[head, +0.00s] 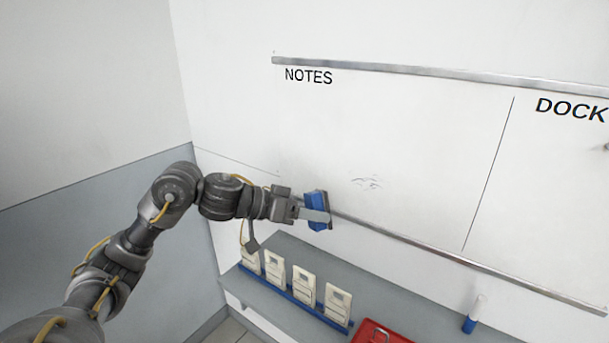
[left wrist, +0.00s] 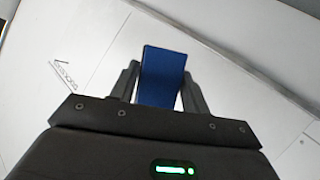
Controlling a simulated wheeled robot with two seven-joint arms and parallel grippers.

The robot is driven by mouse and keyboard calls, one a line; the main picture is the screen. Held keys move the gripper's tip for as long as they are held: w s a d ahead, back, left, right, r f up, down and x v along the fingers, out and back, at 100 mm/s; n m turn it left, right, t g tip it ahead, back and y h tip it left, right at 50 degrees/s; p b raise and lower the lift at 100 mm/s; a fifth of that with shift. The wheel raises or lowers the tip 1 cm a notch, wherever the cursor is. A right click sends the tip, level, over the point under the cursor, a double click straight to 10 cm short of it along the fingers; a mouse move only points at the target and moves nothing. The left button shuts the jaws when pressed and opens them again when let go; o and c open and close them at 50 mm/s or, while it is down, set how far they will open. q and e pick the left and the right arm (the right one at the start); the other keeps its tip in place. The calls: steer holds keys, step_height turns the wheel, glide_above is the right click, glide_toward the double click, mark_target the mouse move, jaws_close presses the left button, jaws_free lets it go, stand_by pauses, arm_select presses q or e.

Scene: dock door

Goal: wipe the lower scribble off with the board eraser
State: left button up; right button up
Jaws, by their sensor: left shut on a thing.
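My left gripper (head: 300,211) is shut on the blue board eraser (head: 317,210) near the lower left of the whiteboard (head: 430,150). The eraser also shows in the left wrist view (left wrist: 162,78) between the two fingers (left wrist: 160,85). In the head view a faint grey scribble (head: 367,182) is on the board, up and to the right of the eraser, and apart from it. I cannot tell whether the eraser touches the board. My right gripper is not in view.
A metal rail (head: 450,256) runs along the board's lower edge.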

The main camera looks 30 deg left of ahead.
arm_select(q)
steer(key=s+f+b, duration=0.2)
steer(key=s+f, duration=0.1)
steer(key=f, duration=0.4)
steer(key=s+d+f+b, duration=0.1)
steer(key=s+f+b, duration=0.1)
steer(key=s+f, duration=0.2)
steer(key=s+d+f+m+b, duration=0.1)
steer(key=s+f+b, duration=0.1)
steer(key=f, duration=0.8)
steer(key=shift+s+d+f+g+h, duration=0.3)
steer(key=shift+s+g+h, duration=0.1)
steer(key=shift+s, duration=0.35)
